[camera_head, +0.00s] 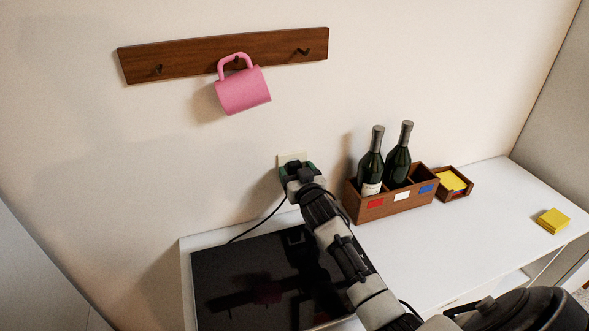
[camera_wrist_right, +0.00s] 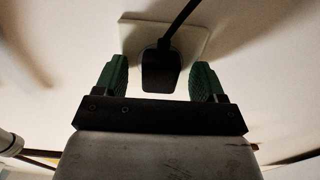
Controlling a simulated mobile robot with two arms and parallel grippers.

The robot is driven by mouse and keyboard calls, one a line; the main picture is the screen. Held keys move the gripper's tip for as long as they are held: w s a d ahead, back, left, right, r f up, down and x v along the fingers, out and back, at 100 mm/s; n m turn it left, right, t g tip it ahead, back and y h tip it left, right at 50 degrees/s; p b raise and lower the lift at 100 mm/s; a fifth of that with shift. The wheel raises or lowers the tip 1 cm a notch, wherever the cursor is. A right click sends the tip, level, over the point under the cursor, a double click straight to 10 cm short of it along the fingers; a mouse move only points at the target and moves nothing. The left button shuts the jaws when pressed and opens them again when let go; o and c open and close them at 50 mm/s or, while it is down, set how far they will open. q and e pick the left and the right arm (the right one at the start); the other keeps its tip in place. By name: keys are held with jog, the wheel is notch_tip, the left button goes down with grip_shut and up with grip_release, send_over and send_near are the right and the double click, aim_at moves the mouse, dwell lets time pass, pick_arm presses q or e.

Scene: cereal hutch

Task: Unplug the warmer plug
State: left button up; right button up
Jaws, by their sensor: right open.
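The black warmer plug (camera_wrist_right: 160,72) sits in a pale wall outlet plate (camera_wrist_right: 190,38), with its cord (camera_wrist_right: 181,17) running off it. My right gripper (camera_wrist_right: 163,82) is open, with one green finger on each side of the plug; I see gaps between the plug and the fingers. In the head view my right gripper (camera_head: 297,170) covers the plug and most of the outlet plate (camera_head: 291,158). The cord (camera_head: 262,222) hangs down to the left toward the black warmer plate (camera_head: 235,285). My left gripper is not in view.
A pink mug (camera_head: 243,92) hangs on a wooden hook rail (camera_head: 190,58) above the outlet. Right of my arm, a wooden box (camera_head: 400,201) holds two dark bottles, with a small tray (camera_head: 468,183) beside it. Yellow squares (camera_head: 553,221) lie on the white counter (camera_head: 500,225).

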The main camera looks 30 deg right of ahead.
grip_shut()
dwell(0.4)
jog(key=shift+s+f, duration=0.1)
jog(key=shift+p+v, duration=1.5)
jog(key=shift+v, duration=1.4)
jog(key=shift+a, duration=0.1)
